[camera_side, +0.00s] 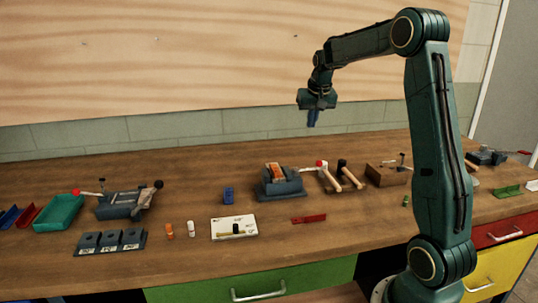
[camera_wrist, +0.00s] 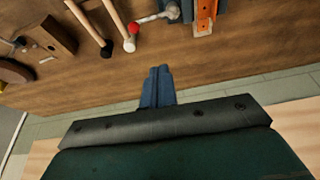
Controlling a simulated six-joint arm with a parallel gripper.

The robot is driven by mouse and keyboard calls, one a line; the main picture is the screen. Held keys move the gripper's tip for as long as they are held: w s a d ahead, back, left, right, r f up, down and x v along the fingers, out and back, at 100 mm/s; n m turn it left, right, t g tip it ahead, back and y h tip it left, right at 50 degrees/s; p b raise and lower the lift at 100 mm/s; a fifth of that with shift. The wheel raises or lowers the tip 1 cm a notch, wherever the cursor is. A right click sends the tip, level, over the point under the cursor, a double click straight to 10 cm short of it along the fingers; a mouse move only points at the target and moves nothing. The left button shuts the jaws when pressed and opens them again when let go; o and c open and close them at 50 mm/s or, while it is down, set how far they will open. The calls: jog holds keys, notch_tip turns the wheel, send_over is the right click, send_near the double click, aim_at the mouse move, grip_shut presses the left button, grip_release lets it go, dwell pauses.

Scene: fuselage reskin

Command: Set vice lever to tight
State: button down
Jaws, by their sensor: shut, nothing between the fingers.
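The grey vice (camera_side: 280,187) stands on the bench near the middle, with an orange piece (camera_side: 276,171) upright in it. Its lever is a silver rod with a red ball end (camera_side: 320,163), sticking out to the right in the side view. In the wrist view the silver lever (camera_wrist: 155,17) and red ball (camera_wrist: 133,28) show at the top, beside the vice (camera_wrist: 174,12) and orange piece (camera_wrist: 205,14). My gripper (camera_side: 311,122) is high above the bench, pointing down, apart from the lever. Its blue fingers (camera_wrist: 157,72) are shut and empty.
Two mallets (camera_side: 349,175) lie close right of the lever. A wooden block (camera_side: 386,174) stands farther right. Left are a clamp-like fixture (camera_side: 122,205), a green tray (camera_side: 60,212) and a row of grey blocks (camera_side: 110,243). A white card (camera_side: 234,228) lies in front.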

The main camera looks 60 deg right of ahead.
jog(key=d+f+m, duration=0.1)
jog(key=d+f, duration=0.2)
jog(key=d, duration=0.4)
jog(key=shift+s+f, duration=0.2)
jog(key=shift+f, duration=0.1)
jog(key=shift+d, duration=0.1)
notch_tip(320, 180, down, 11)
jog(key=shift+r, duration=0.2)
dwell(0.7)
